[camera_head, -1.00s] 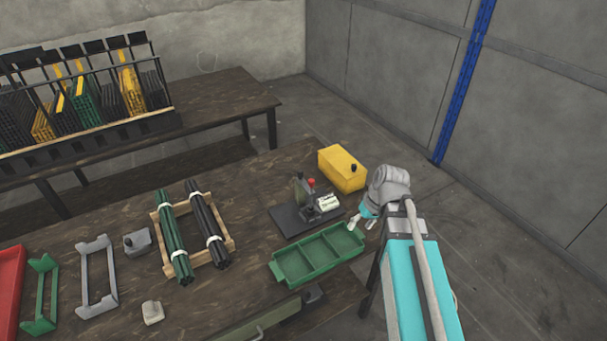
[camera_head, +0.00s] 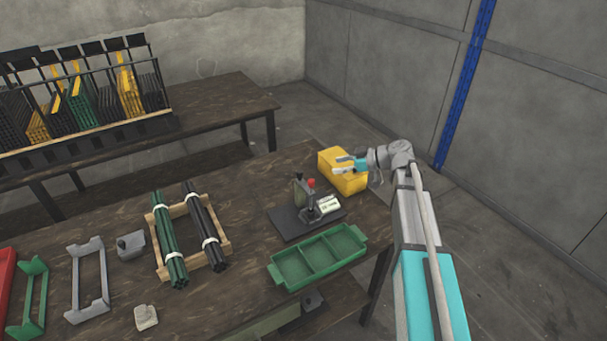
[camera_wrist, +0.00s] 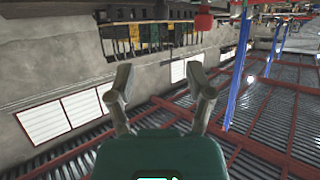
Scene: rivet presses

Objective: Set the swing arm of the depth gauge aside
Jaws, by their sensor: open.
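The depth gauge looks to be the small device on a dark base plate (camera_head: 290,226) on the workbench, with an upright post, a red knob (camera_head: 311,183) and a pale block (camera_head: 328,205). I cannot make out its swing arm at this size. My gripper (camera_head: 340,165) is open and empty. In the head view it is up and to the right of the device, in front of the yellow box (camera_head: 352,182), with fingers pointing left.
A green divided tray (camera_head: 318,256) lies in front of the device. Green and black rod bundles (camera_head: 170,240) lie in a wooden frame to the left. A grey bracket (camera_head: 89,280) and a green bracket (camera_head: 33,300) stand farther left. A rack bench (camera_head: 215,105) stands behind.

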